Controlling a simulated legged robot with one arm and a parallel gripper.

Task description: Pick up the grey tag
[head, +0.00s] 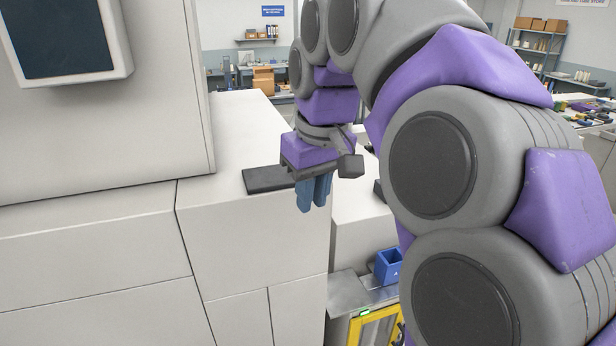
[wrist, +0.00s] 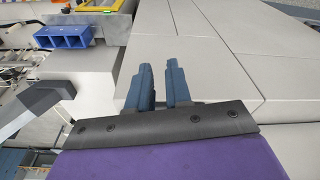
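I cannot make out a grey tag in either view. My gripper (head: 316,208) points down over the front edge of the pale grey cabinet top in the head view. Its two blue fingers also show in the wrist view (wrist: 160,68). A narrow gap lies between them, with pale surface seen through it and nothing held. A dark flat slab (head: 264,181) lies on the cabinet top just left of the fingers in the head view. My gripper hides its right end, and I cannot tell what it is.
A blue open bin (head: 388,266) stands lower right, above a yellow-framed panel (head: 374,328); the bin also shows in the wrist view (wrist: 62,37). A tall pale machine (head: 110,120) stands at the left. The cabinet top behind the slab (head: 240,125) is clear.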

